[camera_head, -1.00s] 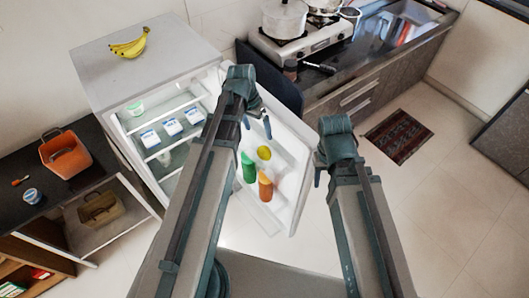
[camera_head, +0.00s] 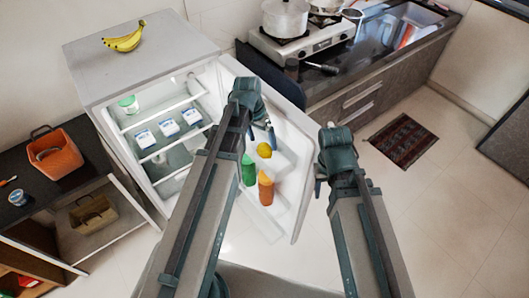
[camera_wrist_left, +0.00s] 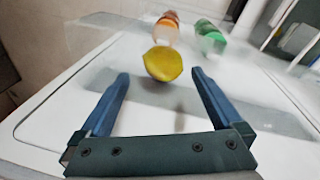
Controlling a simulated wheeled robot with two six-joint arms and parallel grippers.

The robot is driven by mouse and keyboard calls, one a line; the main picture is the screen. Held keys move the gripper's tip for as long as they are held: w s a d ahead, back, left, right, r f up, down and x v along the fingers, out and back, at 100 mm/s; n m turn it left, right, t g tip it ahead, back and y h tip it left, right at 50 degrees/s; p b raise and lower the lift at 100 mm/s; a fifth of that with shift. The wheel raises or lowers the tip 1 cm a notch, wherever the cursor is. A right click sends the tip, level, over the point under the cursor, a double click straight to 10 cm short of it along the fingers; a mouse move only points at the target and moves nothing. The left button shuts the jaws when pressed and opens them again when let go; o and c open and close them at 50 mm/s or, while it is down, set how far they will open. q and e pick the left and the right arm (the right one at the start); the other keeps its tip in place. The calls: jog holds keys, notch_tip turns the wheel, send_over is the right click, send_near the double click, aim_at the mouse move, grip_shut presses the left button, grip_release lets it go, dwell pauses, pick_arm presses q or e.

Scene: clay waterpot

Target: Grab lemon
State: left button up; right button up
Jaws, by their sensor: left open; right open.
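The yellow lemon (camera_head: 264,150) is at the open fridge door's inner side, just above the green and orange bottles in the head view. In the left wrist view the lemon (camera_wrist_left: 163,64) lies ahead of my left gripper (camera_wrist_left: 160,82), centred between the two fingers and a little beyond their tips. My left gripper also shows in the head view (camera_head: 260,136), close to the lemon; it is open and empty. My right gripper (camera_head: 320,182) hangs right of the door, open, its fingers partly hidden by the arm.
The fridge door (camera_head: 283,205) stands open and holds a green bottle (camera_head: 248,170) and an orange bottle (camera_head: 266,188) close to the lemon. The open fridge (camera_head: 110,128) has shelves with small containers. Bananas (camera_head: 124,38) lie on top.

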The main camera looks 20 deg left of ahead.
aim_at(264, 146)
pick_arm(q)
jog(key=f+b, duration=0.2)
jog(key=f, duration=0.1)
jog(key=f+b, duration=0.1)
jog(key=b, duration=0.1)
jog(key=shift+w+d+f, duration=0.2)
jog(key=shift+w+f, duration=0.05)
jog(key=shift+f, duration=0.15)
jog(key=shift+r, duration=0.1)
jog(key=shift+c, duration=0.2)
jog(key=c, duration=1.3)
jog(key=shift+o, duration=0.2)
jog(key=shift+r, duration=0.1)
notch_tip(264, 146, up, 10)
jog(key=p, duration=1)
